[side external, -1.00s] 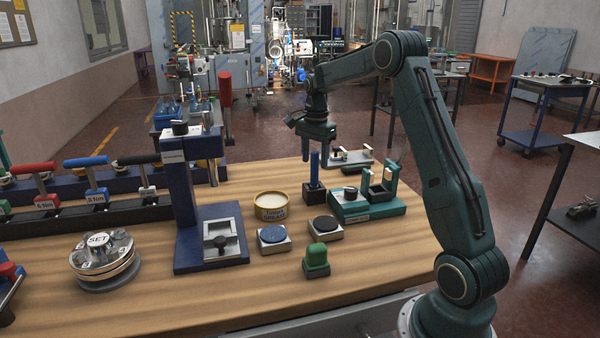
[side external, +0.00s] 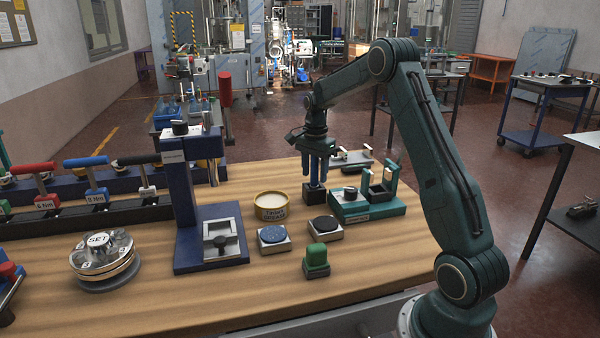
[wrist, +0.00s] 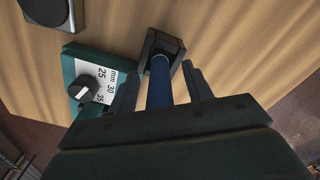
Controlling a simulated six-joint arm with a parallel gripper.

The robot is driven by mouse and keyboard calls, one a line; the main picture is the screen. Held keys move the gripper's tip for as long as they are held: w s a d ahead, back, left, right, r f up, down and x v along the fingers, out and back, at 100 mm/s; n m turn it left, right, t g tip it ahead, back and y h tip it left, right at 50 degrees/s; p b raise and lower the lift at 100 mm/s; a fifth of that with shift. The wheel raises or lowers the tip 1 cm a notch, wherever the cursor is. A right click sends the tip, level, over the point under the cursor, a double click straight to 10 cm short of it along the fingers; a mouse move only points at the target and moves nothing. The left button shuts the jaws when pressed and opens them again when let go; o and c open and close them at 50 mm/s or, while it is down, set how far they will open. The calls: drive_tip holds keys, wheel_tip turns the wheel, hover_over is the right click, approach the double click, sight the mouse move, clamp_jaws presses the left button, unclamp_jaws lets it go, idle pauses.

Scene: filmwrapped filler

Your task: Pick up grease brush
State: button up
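The grease brush shows as a blue handle (wrist: 160,88) standing upright in a small dark holder (wrist: 163,44). In the wrist view my gripper (wrist: 160,72) is open, one finger on each side of the handle, with gaps visible on both sides. The brush's lower end is hidden inside the holder.
A teal gauge block (side external: 350,208) with a dark knob (wrist: 83,88) stands close beside the holder. The grease tin (side external: 271,206), two square pads (side external: 274,238) (side external: 325,228) and a green-topped block (side external: 316,258) are nearer the camera. The blue press (side external: 182,200) stands left.

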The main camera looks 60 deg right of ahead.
drive_tip(key=c, duration=0.9)
drive_tip(key=shift+r, duration=0.1)
drive_tip(key=shift+c, duration=0.2)
wheel_tip(320, 180, up, 20)
idle(0.6)
